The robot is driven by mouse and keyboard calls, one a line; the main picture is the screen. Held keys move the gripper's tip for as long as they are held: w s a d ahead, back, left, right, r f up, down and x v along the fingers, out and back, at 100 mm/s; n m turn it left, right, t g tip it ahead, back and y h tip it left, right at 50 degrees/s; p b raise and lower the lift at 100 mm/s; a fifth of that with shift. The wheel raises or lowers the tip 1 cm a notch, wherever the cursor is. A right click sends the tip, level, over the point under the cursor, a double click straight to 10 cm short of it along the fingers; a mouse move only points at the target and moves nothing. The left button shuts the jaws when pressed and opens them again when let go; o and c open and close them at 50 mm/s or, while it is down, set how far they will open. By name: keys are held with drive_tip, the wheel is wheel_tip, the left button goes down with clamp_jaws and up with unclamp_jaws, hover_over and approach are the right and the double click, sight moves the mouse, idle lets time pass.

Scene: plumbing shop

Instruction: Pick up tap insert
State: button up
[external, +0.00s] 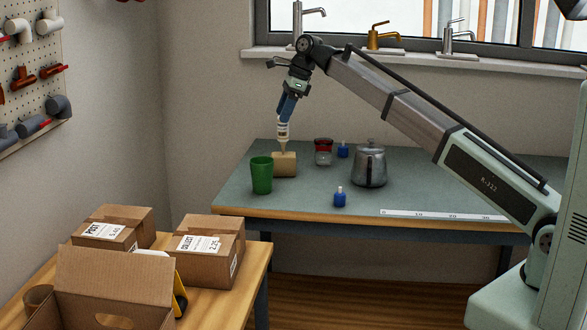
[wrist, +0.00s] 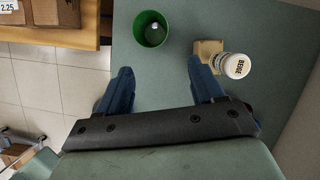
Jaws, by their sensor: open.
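No part is plainly marked as the tap insert. Two small blue pieces with pale tops stand on the grey-green bench: one near the front edge (external: 340,198), one behind by the red-lidded jar (external: 343,151). The green cup (external: 262,175) also shows in the wrist view (wrist: 138,35), with a small pale, shiny thing (wrist: 153,27) inside, too small to name surely. My gripper (external: 288,106) points down above the bench's left part. In the wrist view its blue fingers (wrist: 163,70) are wide apart with nothing between them.
A white tube marked BEIGE (wrist: 236,66) stands nozzle-down at a tan block (external: 285,165), close by my right finger in the wrist view. A red-lidded jar (external: 323,152) and metal pot (external: 369,166) stand right. A ruler (external: 440,215) lies along the front edge.

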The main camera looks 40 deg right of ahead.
drive_tip(key=s+f+n+h, duration=0.1)
drive_tip(key=s+f+n, duration=0.25)
drive_tip(key=s, duration=0.55)
drive_tip(key=n+g+h, duration=0.2)
drive_tip(key=n+h, duration=0.1)
drive_tip(key=n, duration=2.5)
hover_over(340, 193)
wheel_tip(340, 193, down, 5)
drive_tip(key=shift+w+d+f, duration=0.1)
drive_tip(key=shift+f, duration=3.2)
drive_tip(key=shift+w+d+f, duration=0.1)
drive_tip(key=shift+f, duration=3.15)
drive_tip(key=c, duration=1.1)
drive_tip(key=shift+c, duration=0.2)
